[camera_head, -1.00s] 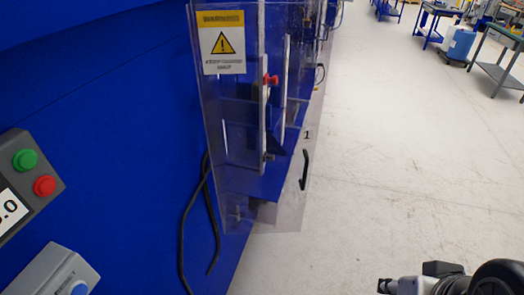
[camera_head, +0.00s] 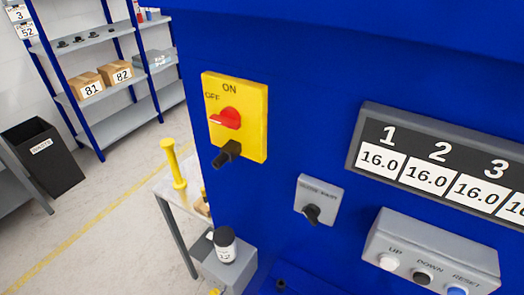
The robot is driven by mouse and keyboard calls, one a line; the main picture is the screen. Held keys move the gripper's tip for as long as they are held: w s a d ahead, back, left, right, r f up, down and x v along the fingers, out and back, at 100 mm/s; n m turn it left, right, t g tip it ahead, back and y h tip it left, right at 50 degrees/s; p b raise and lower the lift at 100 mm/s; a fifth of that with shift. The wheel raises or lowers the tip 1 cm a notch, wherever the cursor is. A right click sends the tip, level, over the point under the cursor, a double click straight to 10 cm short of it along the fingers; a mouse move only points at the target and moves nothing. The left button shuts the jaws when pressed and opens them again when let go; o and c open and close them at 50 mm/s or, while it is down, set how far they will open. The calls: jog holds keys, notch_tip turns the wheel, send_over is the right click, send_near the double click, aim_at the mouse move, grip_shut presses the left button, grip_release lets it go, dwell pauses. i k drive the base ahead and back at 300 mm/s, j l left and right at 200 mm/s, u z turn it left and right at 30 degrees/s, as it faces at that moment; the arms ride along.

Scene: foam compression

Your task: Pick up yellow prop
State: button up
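A yellow post-like prop (camera_head: 175,167) with a wider top and base stands upright at the left of the blue machine. It appears to be on a light-topped table (camera_head: 180,203), partly hidden behind the machine's edge. Small yellow bits also show beside the machine edge and at the bottom of the view, too cut off to identify. My gripper is not in view.
The blue machine (camera_head: 310,60) fills the right, with a yellow switch plate (camera_head: 253,110), a display (camera_head: 420,150) and a button box (camera_head: 430,245). A black-lidded jar (camera_head: 225,247) sits on a grey box. Shelving (camera_head: 125,122) and a black bin (camera_head: 43,160) stand behind open floor.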

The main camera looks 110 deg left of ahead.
aim_at(179, 182)
jog(key=u, duration=4.3)
jog(key=i+j+z, duration=0.15)
jog(key=i+j, duration=0.15)
jog(key=i+j+z, duration=0.2)
jog(key=i+j, duration=0.15)
jog(key=i+j+z, duration=0.15)
jog(key=i+j, duration=0.15)
jog(key=i+j+z, duration=0.15)
jog(key=i+j, duration=0.15)
jog(key=j, duration=0.2)
jog(key=i+j+z, duration=0.2)
jog(key=j, duration=0.3)
jog(key=i+j+z, duration=0.1)
jog(key=j, duration=0.2)
jog(key=i+j, duration=0.1)
jog(key=j, duration=0.25)
jog(key=z, duration=0.05)
